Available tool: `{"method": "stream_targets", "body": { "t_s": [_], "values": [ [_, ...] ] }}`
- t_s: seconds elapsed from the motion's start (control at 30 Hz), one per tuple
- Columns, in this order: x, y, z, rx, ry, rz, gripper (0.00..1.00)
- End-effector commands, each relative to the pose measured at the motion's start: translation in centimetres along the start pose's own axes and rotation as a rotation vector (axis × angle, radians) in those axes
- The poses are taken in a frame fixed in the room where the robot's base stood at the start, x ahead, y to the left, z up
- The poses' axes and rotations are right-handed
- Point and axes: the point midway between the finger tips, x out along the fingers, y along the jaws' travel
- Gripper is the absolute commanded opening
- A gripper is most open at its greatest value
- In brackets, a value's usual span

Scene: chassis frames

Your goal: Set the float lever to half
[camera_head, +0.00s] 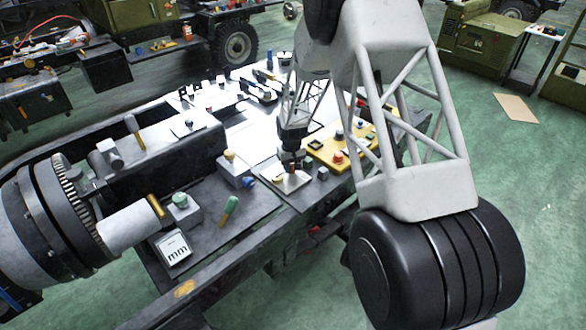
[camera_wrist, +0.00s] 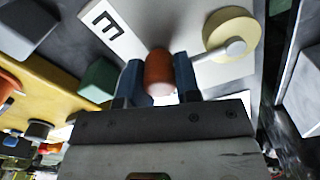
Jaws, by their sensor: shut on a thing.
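My gripper (camera_head: 292,160) reaches down over a small pale plate (camera_head: 287,186) on the dark bench. In the wrist view, its two blue-grey fingers (camera_wrist: 159,78) are shut on an orange-brown knob (camera_wrist: 160,70) with a pale end. A cream disc (camera_wrist: 222,28) sits on the plate right of the knob. A grey rod (camera_wrist: 225,51) runs from the disc toward the knob and passes behind the right finger. I cannot read the lever's setting; any other marks are hidden.
A yellow panel (camera_head: 325,155) with several knobs stands close right of the gripper. A green block (camera_wrist: 98,80) is left of the fingers. A grey box with a yellow knob and blue part (camera_head: 235,172) is to the left. A box marked "mm" (camera_head: 173,248) is nearer.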

Motion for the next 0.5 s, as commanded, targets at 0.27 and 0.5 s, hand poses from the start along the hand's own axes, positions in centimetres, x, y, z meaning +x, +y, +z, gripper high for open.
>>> {"method": "stream_targets", "body": {
  "t_s": [0.27, 0.5],
  "values": [
    [-0.11, -0.21, -0.64, -0.089, 0.001, 0.000, 0.00],
    [-0.10, -0.21, -0.66, -0.098, 0.001, 0.000, 0.00]
  ]
}}
